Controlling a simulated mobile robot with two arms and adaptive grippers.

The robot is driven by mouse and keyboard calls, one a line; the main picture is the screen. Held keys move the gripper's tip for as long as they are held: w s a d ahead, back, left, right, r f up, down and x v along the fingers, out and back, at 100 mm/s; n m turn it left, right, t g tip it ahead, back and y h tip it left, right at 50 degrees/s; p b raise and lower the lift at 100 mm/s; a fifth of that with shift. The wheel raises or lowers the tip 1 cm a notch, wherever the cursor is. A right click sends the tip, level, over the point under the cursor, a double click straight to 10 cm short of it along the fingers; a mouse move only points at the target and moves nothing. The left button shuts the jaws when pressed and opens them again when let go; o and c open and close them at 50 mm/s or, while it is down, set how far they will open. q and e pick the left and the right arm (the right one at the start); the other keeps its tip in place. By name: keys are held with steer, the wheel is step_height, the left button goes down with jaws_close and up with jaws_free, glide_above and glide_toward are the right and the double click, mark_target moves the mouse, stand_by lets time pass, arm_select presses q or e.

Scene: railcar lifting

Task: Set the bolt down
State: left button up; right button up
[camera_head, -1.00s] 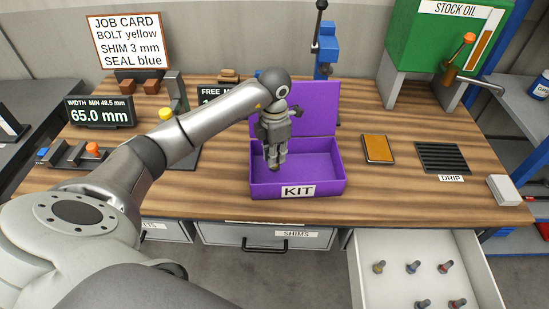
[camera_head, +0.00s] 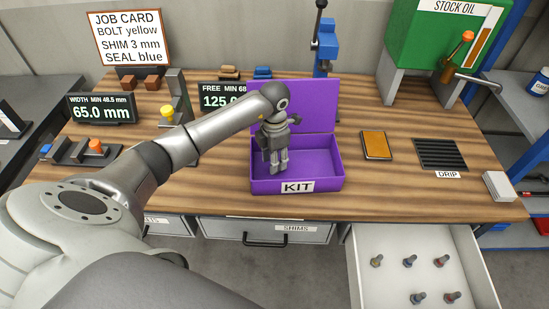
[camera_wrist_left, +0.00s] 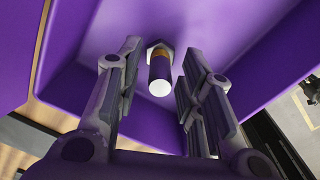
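The bolt (camera_wrist_left: 160,74) shows in the left wrist view, a dark shank with a yellow-orange band by its hex head. Its shank end points toward the camera and its head is against the inside of the purple kit box (camera_wrist_left: 250,40). My left gripper (camera_wrist_left: 157,88) is open around the bolt, with a gap on both sides. In the head view the left gripper (camera_head: 278,168) is down inside the open kit box (camera_head: 325,184); the bolt is hidden there. My right gripper is in neither view.
An open drawer (camera_head: 357,270) at the lower right holds several bolts. An orange-brown pad (camera_head: 376,145) and a drip grate (camera_head: 440,153) lie right of the box. Its raised lid (camera_head: 315,105) stands behind the gripper. Free benchtop lies left of the box.

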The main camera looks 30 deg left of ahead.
arm_select(q)
steer(key=shift+r, duration=0.1)
step_height(320, 180, up, 12)
steer(key=b, duration=0.4)
